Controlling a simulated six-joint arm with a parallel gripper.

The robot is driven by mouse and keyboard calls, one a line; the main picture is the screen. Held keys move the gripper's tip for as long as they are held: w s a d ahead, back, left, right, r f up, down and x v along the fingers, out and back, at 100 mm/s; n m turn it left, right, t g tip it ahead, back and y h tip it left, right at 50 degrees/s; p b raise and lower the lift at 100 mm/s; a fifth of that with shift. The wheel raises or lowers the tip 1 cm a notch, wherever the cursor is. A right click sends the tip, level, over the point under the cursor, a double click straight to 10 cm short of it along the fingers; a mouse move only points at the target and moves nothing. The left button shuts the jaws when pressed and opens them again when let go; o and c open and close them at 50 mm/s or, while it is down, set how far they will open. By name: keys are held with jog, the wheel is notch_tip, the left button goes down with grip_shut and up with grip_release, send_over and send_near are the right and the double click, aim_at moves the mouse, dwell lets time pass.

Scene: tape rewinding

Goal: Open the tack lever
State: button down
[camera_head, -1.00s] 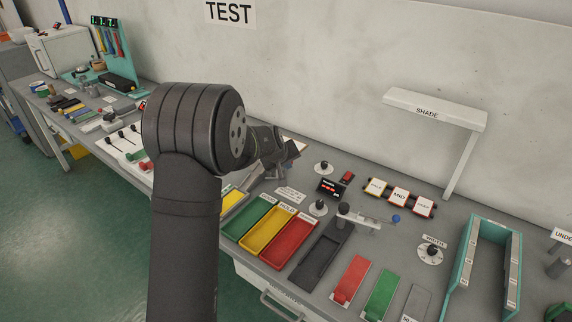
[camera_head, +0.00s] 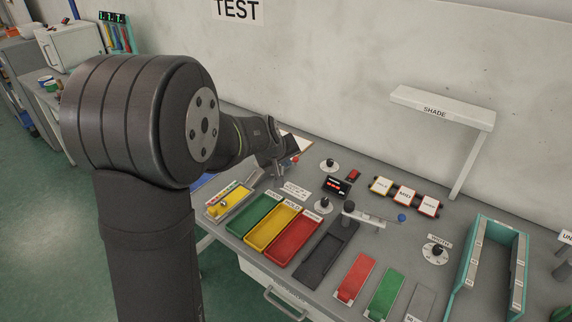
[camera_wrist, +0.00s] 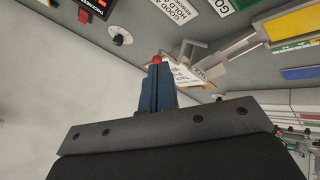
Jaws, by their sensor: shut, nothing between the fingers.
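A small red knob (camera_head: 295,160) shows beside my gripper (camera_head: 279,172) in the head view. In the wrist view the red knob (camera_wrist: 157,60) lies right at the tips of my gripper's blue fingers (camera_wrist: 156,84), which are together with nothing between them. I cannot tell whether they touch the knob. A white label (camera_wrist: 182,75) that seems to read TACK lies behind the fingers and is partly covered. A grey metal fixture (camera_wrist: 188,52) stands beside it. The lever's arm is mostly hidden, so its position is unclear.
Green (camera_head: 254,214), yellow (camera_head: 274,226) and red (camera_head: 293,240) trays lie in front on the bench. A yellow-topped tray (camera_head: 233,200) is to their left. A dial (camera_head: 329,165) and a display (camera_head: 336,187) stand to the right. The wall is behind.

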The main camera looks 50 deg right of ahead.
jog(key=shift+s+a+r, duration=0.25)
jog(key=shift+a+r, duration=0.05)
jog(key=shift+r, duration=0.2)
jog(key=shift+s+a+r, duration=0.2)
jog(key=shift+a+r, duration=0.05)
jog(key=shift+r, duration=0.2)
jog(key=w+d+f, duration=0.1)
jog(key=f, duration=0.1)
jog(key=w+d+f, duration=0.1)
jog(key=d+f, duration=0.1)
jog(key=f, duration=0.1)
jog(key=w+d+f, duration=0.1)
jog(key=f, duration=0.2)
jog(key=shift+w+d, duration=0.25)
jog(key=shift+w, duration=0.1)
jog(key=w, duration=0.1)
jog(key=w+a, duration=0.1)
jog(key=w, duration=0.2)
jog(key=shift+w+a+r, duration=0.1)
jog(key=shift+w+a, duration=0.15)
jog(key=shift+a, duration=0.1)
jog(key=shift+v, duration=1.4)
jog(key=shift+f, duration=0.2)
